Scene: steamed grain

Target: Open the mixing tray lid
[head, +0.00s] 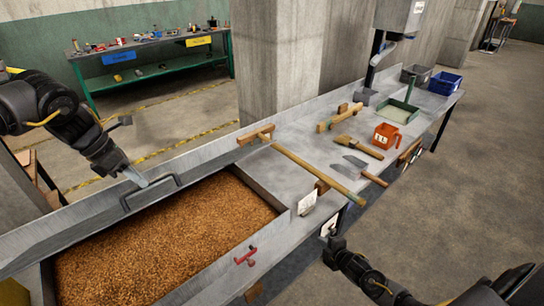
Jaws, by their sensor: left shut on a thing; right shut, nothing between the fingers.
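The mixing tray (280,207) is at the lower left of the head view, with brown grain (165,240) showing inside it. Its grey metal lid (85,208) stands raised along the far side of the tray. A dark bar handle (178,183) is on the lid. My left gripper (137,179) reaches in from the upper left and is shut at the left end of this handle; the fingertips are small in view. My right gripper (332,240) is shut and empty, beside the near edge of the table, right of the tray.
The metal table (290,170) carries a long wooden stick (318,174), wooden tools, an orange scoop (386,136), a green-framed pan (398,112) and a blue bin (445,83). A concrete pillar (270,60) stands behind. A red handle (245,257) is on the tray's near side.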

